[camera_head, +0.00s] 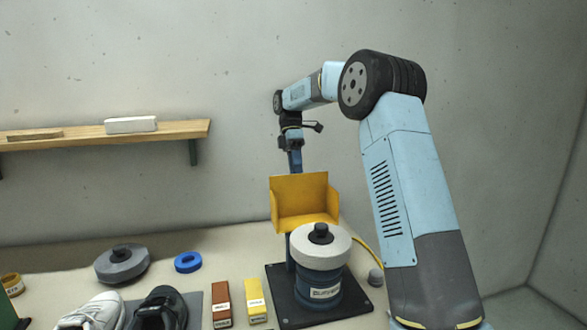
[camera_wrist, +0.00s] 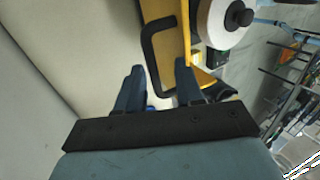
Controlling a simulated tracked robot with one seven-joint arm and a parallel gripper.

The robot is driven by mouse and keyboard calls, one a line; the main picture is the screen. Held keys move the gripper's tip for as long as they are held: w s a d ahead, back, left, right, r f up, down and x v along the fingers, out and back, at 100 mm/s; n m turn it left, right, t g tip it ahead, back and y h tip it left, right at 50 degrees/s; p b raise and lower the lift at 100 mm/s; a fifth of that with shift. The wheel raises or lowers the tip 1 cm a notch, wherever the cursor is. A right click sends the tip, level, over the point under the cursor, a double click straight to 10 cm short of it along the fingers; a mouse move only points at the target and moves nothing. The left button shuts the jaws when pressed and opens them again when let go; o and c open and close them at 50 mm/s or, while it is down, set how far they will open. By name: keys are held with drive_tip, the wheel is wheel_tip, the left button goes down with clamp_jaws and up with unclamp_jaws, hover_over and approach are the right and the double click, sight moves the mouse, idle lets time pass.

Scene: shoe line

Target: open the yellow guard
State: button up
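The yellow guard (camera_head: 300,195) stands tilted up behind the buffing wheel (camera_head: 320,254), its side walls facing the head camera. The wheel's top and front are uncovered in that view. In the wrist view the guard (camera_wrist: 178,40) shows edge-on beside the pale wheel (camera_wrist: 213,25), with a black handle (camera_wrist: 148,50) on its side. My gripper (camera_wrist: 160,75) is open, its two blue fingers spread with the handle's near end showing between them. I cannot tell if they touch it. In the head view my gripper is above and behind the guard, fingertips hidden.
The wheel stands on a black base plate (camera_head: 285,310). To its left lie a brown block (camera_head: 222,300), a yellow block (camera_head: 256,300), a blue ring (camera_head: 188,262), a grey disc (camera_head: 122,263) and shoes (camera_head: 160,308). A wooden shelf (camera_head: 165,131) is on the wall.

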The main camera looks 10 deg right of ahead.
drive_tip(key=v, duration=0.7)
drive_tip(key=shift+w, duration=0.15)
drive_tip(key=shift+a+r, duration=0.1)
drive_tip(key=shift+r, duration=0.05)
